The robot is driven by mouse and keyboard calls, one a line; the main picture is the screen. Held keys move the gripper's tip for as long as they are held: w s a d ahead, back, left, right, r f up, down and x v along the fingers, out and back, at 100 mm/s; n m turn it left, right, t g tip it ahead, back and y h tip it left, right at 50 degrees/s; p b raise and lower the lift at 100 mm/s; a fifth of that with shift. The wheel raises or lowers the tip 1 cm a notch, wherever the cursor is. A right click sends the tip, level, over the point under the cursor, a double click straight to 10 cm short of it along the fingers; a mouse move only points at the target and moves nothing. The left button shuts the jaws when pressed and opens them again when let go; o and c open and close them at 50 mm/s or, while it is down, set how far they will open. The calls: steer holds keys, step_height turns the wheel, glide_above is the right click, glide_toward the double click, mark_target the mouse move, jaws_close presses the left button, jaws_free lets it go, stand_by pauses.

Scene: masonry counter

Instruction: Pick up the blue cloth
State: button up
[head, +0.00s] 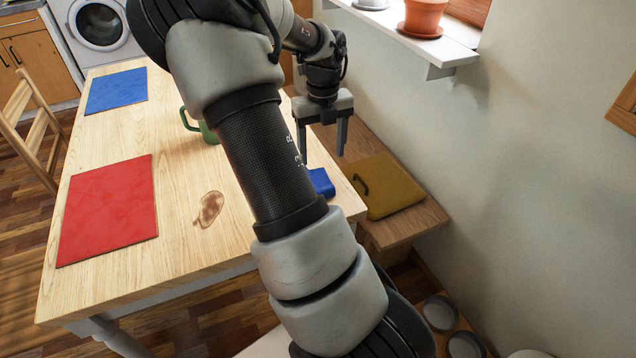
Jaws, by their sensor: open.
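The blue cloth (321,182) is a small folded bundle near the right edge of the wooden table (180,190). My arm hides part of it on the left. My gripper (322,160) is open and empty, with its fingers pointing down. It appears above and behind the cloth in the picture, apart from it. The exact height of the fingertips over the table is hard to tell.
A bench with a mustard cushion (388,187) stands right. A shelf (425,45) holds a terracotta pot (424,16).

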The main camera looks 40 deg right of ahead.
step_height(320, 180, down, 5)
steer(key=shift+b, duration=0.5)
steer(key=shift+w+f+b, duration=0.2)
steer(key=shift+f+b, duration=0.1)
steer(key=shift+f, duration=0.6)
steer(key=shift+w+f+b, duration=0.15)
steer(key=shift+f+b, duration=0.15)
steer(key=shift+f, duration=0.55)
steer(key=shift+w+f+b, duration=0.2)
steer(key=shift+f+b, duration=0.1)
steer(key=shift+f, duration=0.6)
steer(key=c, duration=1.1)
